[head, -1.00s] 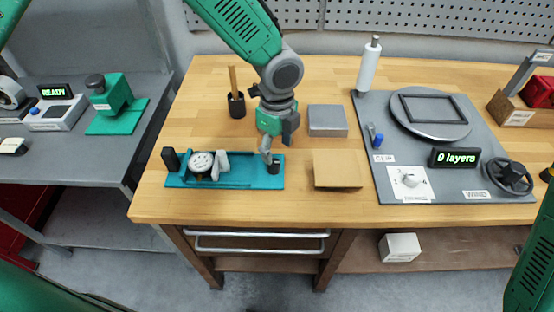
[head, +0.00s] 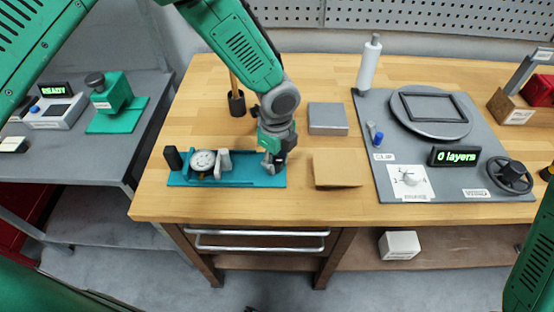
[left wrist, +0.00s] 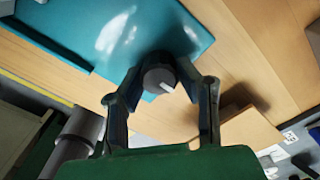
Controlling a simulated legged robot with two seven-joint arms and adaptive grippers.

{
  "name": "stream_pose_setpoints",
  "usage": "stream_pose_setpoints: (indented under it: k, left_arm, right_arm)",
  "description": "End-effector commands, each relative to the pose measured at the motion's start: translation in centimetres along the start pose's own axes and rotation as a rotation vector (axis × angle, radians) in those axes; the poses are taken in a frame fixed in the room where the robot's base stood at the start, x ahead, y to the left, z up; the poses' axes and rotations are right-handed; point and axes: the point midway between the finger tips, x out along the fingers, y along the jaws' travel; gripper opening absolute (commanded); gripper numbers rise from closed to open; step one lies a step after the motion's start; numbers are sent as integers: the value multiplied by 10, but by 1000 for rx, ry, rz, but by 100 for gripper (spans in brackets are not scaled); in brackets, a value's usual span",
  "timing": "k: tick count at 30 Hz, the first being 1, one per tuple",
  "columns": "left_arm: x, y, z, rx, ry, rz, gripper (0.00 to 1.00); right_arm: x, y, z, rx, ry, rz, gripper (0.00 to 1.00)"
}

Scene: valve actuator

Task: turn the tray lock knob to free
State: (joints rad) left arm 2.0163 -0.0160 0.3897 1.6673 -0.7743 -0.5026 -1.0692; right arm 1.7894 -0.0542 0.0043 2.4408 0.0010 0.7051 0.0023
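The teal tray base (head: 230,183) lies at the front left of the wooden bench and carries a round dial gauge (head: 203,162) and a grey block. The dark round lock knob (left wrist: 160,76), with a white pointer mark on its face, stands at the tray's right end. My left gripper (head: 272,167) is down over that end and hides the knob in the head view. In the left wrist view its two fingers (left wrist: 161,70) stand on either side of the knob, close to it. Contact cannot be made out. My right gripper is out of view.
A brown flat box (head: 337,169) lies right of the gripper, with a grey box (head: 327,119) behind it. A grey station board (head: 440,185) fills the bench's right side. Bare wood surrounds the tray.

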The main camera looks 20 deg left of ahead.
Motion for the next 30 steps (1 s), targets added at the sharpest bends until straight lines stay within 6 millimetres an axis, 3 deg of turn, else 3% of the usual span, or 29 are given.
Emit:
stream_pose_setpoints:
  k: [13,30]
  left_arm:
    - [0,0,0,-139,-2,2,0]
    - [0,1,0,-661,-2,2,0]
  right_arm:
    - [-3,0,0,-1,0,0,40]
    - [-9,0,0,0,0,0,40]
